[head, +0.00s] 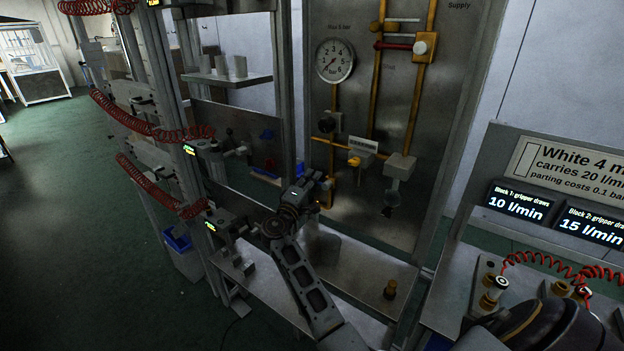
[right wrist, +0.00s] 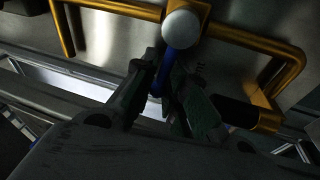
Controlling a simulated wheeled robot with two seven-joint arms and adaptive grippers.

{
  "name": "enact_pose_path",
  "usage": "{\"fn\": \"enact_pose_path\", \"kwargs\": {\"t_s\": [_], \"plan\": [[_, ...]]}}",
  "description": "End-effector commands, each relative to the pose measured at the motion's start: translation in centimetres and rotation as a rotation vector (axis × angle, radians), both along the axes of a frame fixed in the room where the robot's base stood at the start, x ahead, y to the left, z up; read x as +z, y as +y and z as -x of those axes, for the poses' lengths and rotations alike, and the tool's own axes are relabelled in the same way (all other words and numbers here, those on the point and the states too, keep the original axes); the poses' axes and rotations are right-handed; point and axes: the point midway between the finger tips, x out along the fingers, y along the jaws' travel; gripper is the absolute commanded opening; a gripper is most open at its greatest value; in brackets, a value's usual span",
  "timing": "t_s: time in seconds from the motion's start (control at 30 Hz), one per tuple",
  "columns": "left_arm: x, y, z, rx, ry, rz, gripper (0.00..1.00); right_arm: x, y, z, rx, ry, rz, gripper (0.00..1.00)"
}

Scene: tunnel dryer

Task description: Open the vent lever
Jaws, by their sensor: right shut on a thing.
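My right gripper (head: 318,187) is at the lower left of the upright metal panel, beside the brass piping. In the right wrist view its fingers (right wrist: 165,98) are closed around a blue lever (right wrist: 173,66), which I take to be the vent lever. The lever runs down from a round white knob (right wrist: 182,24) on a brass pipe. In the head view the gripper hides the lever. My left gripper is not in view.
The panel (head: 345,95) carries a pressure gauge (head: 335,60), a red lever (head: 395,46) and a yellow handle (head: 355,161). Red coiled hoses (head: 125,117) hang at the left; a display board (head: 567,160) stands at the right.

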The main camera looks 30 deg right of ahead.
Motion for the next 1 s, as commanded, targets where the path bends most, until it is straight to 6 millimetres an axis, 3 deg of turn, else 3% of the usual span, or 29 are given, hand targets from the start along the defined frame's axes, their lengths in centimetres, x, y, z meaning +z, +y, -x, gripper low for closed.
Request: {"fn": "enact_pose_path", "kwargs": {"t_s": [0.3, 0.63, 0.67, 0.77, 1.0], "plan": [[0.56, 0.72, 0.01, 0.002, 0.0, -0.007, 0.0, -0.6, 0.02, -0.03, 0.001, 0.116, 0.049, 0.0], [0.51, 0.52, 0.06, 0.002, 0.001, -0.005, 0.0, -0.75, 0.04, -0.05, 0.002, 0.124, 0.051, 0.0], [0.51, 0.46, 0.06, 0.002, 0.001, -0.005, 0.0, -0.76, 0.04, -0.05, 0.002, 0.124, 0.051, 0.18], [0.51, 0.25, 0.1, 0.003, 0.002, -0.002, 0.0, -0.76, 0.05, -0.06, 0.001, 0.124, 0.051, 0.3], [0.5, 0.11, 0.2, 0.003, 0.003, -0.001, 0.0, -0.72, 0.04, -0.05, 0.001, 0.123, 0.05, 0.3]]}}
